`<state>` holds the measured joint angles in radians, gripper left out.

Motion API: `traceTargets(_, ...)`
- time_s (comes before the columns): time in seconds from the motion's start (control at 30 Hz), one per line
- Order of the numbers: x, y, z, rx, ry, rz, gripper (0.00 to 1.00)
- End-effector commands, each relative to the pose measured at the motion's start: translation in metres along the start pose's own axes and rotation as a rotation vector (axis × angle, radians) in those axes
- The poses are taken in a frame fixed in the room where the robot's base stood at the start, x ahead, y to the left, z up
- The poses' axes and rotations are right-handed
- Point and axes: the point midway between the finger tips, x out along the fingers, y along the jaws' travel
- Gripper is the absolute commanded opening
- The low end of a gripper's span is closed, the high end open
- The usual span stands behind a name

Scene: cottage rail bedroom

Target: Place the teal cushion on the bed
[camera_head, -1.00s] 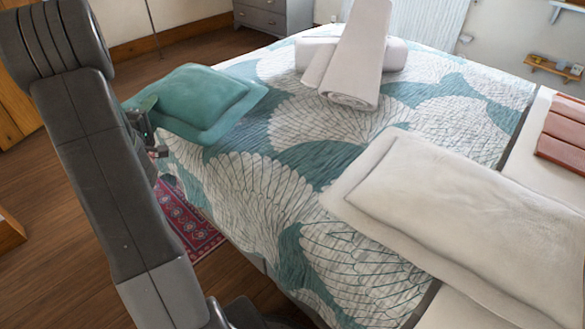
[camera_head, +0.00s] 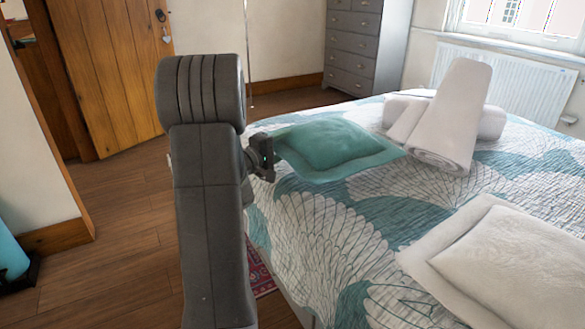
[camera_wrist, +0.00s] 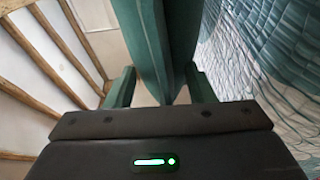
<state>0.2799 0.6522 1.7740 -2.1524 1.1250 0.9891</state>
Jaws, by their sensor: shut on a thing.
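The teal cushion (camera_head: 335,147) is held out flat over the far left part of the bed (camera_head: 310,225), which has a teal and white patterned quilt. I cannot tell whether its underside touches the quilt. My gripper (camera_head: 268,156) is shut on the cushion's left edge in the head view. In the wrist view the cushion (camera_wrist: 158,40) stands between the two fingers of my gripper (camera_wrist: 160,88), and the quilt (camera_wrist: 255,50) shows at the right. My arm hides part of the bed's left side.
Rolled white towels (camera_head: 455,120) lie on the bed just right of the cushion. A white pillow (camera_head: 530,260) lies at the near right. A grey chest of drawers (camera_head: 352,45) stands behind the bed. Wooden floor (camera_head: 110,230) is clear at the left; a red rug (camera_head: 260,275) shows beside the bed.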

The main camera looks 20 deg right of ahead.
Motion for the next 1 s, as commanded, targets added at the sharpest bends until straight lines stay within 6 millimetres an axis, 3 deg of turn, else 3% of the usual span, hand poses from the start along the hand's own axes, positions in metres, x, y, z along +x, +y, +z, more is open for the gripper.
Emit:
traceTargets(0.43, 0.000, -0.052, 0.000, -0.002, 0.000, 0.001, 0.21)
traceTargets(0.83, 0.000, -0.057, 0.000, 0.001, 0.001, 0.003, 0.20)
traceTargets(0.87, 0.000, -0.056, 0.000, 0.001, 0.001, 0.002, 0.55)
traceTargets(0.9, 0.000, -0.055, 0.000, 0.001, 0.001, 0.002, 0.60)
traceTargets(1.0, 0.000, -0.055, 0.000, 0.001, 0.001, 0.001, 0.60)
